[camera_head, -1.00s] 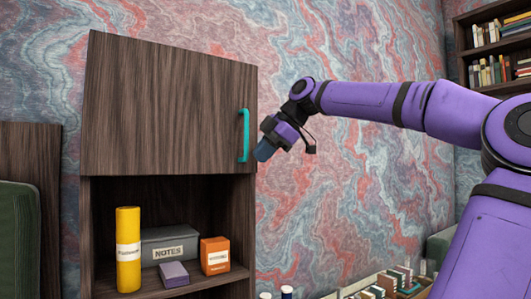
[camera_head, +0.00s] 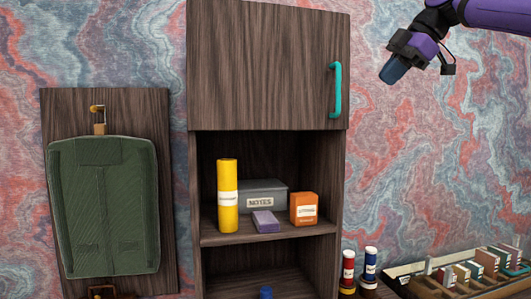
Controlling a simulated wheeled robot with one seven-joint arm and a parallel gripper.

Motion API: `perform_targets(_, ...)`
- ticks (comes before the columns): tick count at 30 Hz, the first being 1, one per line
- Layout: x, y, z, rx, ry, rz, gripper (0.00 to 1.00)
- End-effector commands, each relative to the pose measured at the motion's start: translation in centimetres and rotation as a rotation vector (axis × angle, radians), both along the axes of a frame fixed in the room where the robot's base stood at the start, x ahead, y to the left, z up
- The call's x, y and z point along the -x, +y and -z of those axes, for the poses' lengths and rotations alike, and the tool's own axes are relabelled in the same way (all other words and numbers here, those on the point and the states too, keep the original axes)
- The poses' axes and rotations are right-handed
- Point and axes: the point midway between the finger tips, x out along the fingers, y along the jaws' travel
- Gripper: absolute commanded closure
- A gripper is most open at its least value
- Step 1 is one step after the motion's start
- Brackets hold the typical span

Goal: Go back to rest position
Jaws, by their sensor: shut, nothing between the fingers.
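My gripper (camera_head: 393,69) is at the upper right of the head view, shut and empty. It points down and to the left, in the air in front of the patterned wall. It is to the right of the dark wooden cabinet (camera_head: 265,65) and apart from its teal handle (camera_head: 336,90). The cabinet door is closed over the upper part. My purple arm reaches in from the top right edge.
The open shelf holds a yellow cylinder (camera_head: 228,205), a grey NOTES box (camera_head: 263,198), a small purple box (camera_head: 265,222) and an orange box (camera_head: 304,209). Red (camera_head: 347,270) and blue (camera_head: 370,266) bottles and a divided tray (camera_head: 405,271) stand lower right.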

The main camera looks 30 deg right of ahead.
Motion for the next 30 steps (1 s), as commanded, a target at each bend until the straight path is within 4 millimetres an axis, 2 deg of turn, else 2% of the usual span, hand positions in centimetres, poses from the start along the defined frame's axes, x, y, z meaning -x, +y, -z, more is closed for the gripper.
perform_targets(5, 0.0, 0.5, 0.4, -0.009, 0.008, 0.014, 1.00)
perform_targets(8, 0.1, 2.4, 1.5, -0.039, 0.031, 0.065, 1.00)
perform_targets(11, 0.4, 5.9, 3.8, -0.092, 0.074, 0.161, 1.00)
perform_targets(17, 1.4, 14.4, 10.8, -0.206, 0.175, 0.427, 1.00)
perform_targets(21, 2.6, 19.5, 17.1, -0.267, 0.241, 0.636, 1.00)
perform_targets(24, 3.5, 22.2, 21.8, -0.303, 0.276, 0.790, 1.00)
perform_targets(27, 4.5, 24.0, 26.0, -0.328, 0.300, 0.923, 1.00)
perform_targets(30, 5.3, 25.0, 29.1, -0.345, 0.313, 1.021, 1.00)
